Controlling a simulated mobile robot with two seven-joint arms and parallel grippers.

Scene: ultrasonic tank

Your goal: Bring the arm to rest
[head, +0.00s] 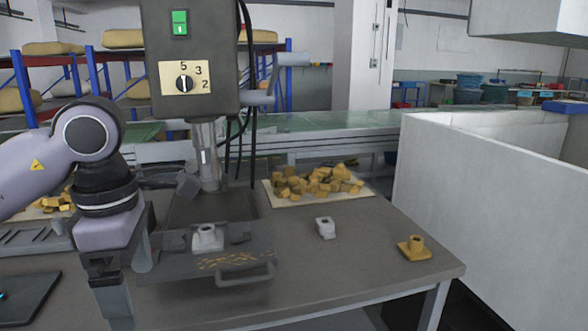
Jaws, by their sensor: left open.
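My left arm (92,135) comes in from the left, with its wrist bent downward. My left gripper (118,290) hangs at the front left, in front of the machine's left side, with its jaws open. I see nothing held between the fingers. The lower end of the gripper is seen against the table (350,270), and I cannot tell how high it is above it. My right gripper is not in view.
A machine (192,60) with a dial and green switch stands beside the gripper. A grey part (207,238) sits at its base, above a handled tray (245,275). A pale part (325,228), a yellow part (414,248) and a block pile (315,183) are rightward. A white wall (490,210) bounds the right.

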